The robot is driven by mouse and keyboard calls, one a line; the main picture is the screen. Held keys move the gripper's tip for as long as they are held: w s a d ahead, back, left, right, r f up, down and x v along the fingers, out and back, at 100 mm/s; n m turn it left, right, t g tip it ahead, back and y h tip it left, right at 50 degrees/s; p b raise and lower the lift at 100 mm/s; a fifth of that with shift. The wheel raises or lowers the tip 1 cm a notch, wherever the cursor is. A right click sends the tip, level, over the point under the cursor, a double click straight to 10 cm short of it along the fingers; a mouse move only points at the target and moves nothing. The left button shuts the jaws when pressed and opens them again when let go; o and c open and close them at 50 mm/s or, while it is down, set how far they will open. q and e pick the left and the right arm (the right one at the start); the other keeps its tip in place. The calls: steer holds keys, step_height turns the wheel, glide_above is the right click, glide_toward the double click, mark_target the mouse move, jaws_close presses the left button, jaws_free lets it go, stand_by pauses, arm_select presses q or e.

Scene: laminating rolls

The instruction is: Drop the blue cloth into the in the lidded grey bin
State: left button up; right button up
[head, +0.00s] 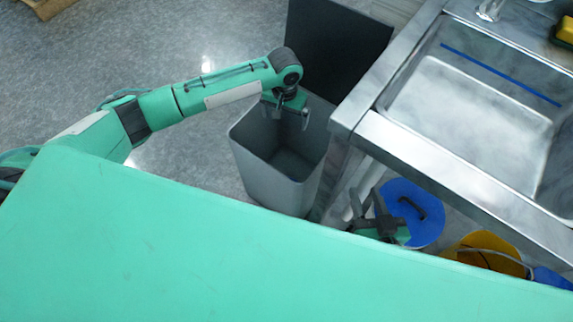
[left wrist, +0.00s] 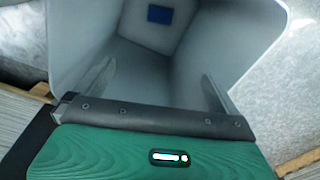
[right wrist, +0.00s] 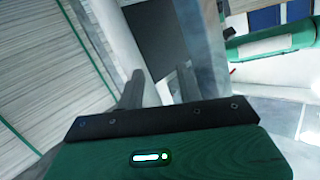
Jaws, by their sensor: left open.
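The grey bin (head: 262,168) stands on the floor, its mouth uncovered. A dark panel, apparently its raised lid (head: 330,45), stands upright behind it. My left gripper (head: 292,112) is over the bin's mouth, fingers apart and empty. In the left wrist view the gripper (left wrist: 157,85) points down into the bin (left wrist: 105,55). The blue cloth (left wrist: 160,14) shows there as a small flat blue square at the bottom of the bin, apart from the fingers. My right gripper (head: 366,205) is low beside the steel sink, fingers apart and empty.
The steel sink counter (head: 440,165) is close to the bin's right. A blue-lidded bucket (head: 425,230) and a yellow bucket (head: 490,252) stand below it. A yellow sponge (head: 566,28) lies by the sink. The floor left of the bin (head: 190,45) is clear.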

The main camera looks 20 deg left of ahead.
arm_select(q)
step_height(320, 180, up, 11)
steer(key=p, duration=0.2)
steer(key=shift+r+p, duration=0.2)
steer(key=shift+p, duration=0.2)
arm_select(e)
steer(key=shift+s+d+f+g+h, duration=0.25)
steer(key=shift+d+f+g+h, duration=0.15)
steer(key=shift+d+g, duration=0.35)
steer(key=shift+s+d+f+g+h, duration=0.35)
steer(key=shift+d+g, duration=0.25)
steer(key=shift+g, duration=0.25)
steer(key=shift+s+d+f+g+h, duration=0.2)
steer(key=shift+d+f+g+h, duration=0.2)
steer(key=shift+d+g, duration=0.35)
arm_select(q)
steer(key=shift+f, duration=0.1)
